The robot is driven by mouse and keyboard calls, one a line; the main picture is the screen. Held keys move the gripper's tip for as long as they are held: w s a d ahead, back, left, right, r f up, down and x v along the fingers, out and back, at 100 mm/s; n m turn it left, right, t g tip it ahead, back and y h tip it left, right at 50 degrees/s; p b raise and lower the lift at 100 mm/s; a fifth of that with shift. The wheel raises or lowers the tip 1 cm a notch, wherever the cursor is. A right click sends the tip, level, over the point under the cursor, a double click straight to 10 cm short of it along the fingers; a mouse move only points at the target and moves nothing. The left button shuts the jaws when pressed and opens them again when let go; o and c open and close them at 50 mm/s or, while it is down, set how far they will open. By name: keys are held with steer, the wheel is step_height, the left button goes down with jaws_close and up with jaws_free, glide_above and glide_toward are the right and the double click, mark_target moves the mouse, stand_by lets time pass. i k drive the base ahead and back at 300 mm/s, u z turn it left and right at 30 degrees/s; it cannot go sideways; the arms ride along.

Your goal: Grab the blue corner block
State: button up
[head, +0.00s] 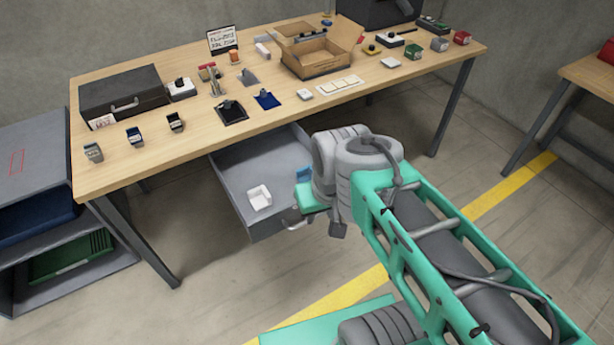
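A small blue block (304,173) shows in the open grey drawer (232,178) under the table, near the drawer's right side. My arm covers part of it, so its full shape and whether it is a corner block cannot be told. A white block (260,196) with a hollow top sits in the same drawer, left of the blue one and nearer the drawer front. My arm reaches in from the lower right, its grey joint beside the drawer's right side in the picture. I cannot make out my gripper's fingers.
The wooden table (190,140) carries a dark case (122,92), an open cardboard box (318,52), a blue pad (266,99), a black pad (230,112) and many small parts. A grey shelf (100,270) stands at left. The drawer's left part is clear.

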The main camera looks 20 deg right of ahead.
mark_target(303, 175)
steer(key=u, duration=0.95)
steer(key=i, duration=0.9)
steer(key=u, duration=0.9)
